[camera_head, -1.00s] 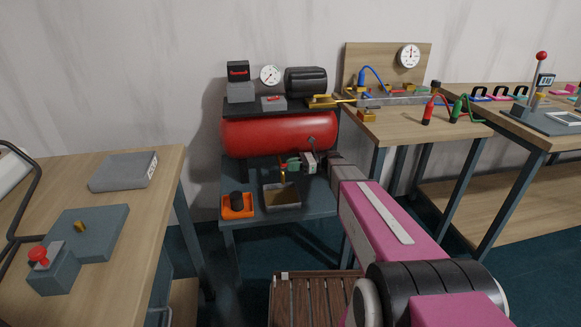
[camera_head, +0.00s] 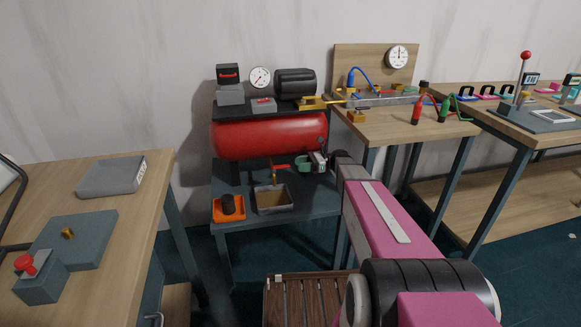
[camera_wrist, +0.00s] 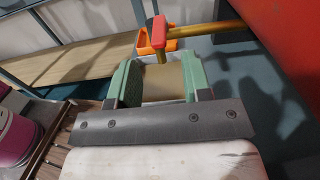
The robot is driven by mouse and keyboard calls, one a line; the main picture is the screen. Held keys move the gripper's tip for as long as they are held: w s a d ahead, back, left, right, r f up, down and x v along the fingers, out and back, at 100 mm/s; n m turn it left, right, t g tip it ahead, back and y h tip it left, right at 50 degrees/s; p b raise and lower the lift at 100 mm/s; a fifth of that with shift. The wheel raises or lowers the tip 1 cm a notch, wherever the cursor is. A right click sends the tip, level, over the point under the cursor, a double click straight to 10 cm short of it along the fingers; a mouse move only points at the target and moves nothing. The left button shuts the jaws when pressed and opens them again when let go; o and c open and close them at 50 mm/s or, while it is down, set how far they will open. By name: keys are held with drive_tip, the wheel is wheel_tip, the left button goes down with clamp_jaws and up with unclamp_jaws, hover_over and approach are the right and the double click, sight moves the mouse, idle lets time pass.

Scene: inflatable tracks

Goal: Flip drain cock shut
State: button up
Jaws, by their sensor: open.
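The drain cock's red lever (camera_head: 280,166) sticks out to the right from a thin brass pipe (camera_head: 272,177) under the red air tank (camera_head: 268,136). I cannot tell the exact gap.
A grey tray (camera_head: 273,209) with a tan inside stands below the cock. A wooden bench (camera_head: 388,128) stands close on the right.

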drive_tip(key=shift+w+d, duration=0.15)
drive_tip(key=shift+d, duration=0.55)
drive_tip(key=shift+w+d, duration=0.15)
drive_tip(key=shift+d, duration=0.55)
drive_tip(key=shift+s, duration=0.1)
drive_tip(key=s+f+n+t+h, duration=0.1)
drive_tip(key=s+f+n+h, duration=0.7)
drive_tip(key=s, duration=0.6)
drive_tip(key=s+d+f+n+t+h, duration=0.1)
drive_tip(key=s+d+n+t+h, duration=0.1)
drive_tip(key=s+d+n+h, duration=0.4)
drive_tip(key=shift+s+d+f+n+h, duration=0.25)
drive_tip(key=shift+s+n+h, duration=0.8)
drive_tip(key=shift+h, duration=0.75)
drive_tip(key=shift+s, duration=0.15)
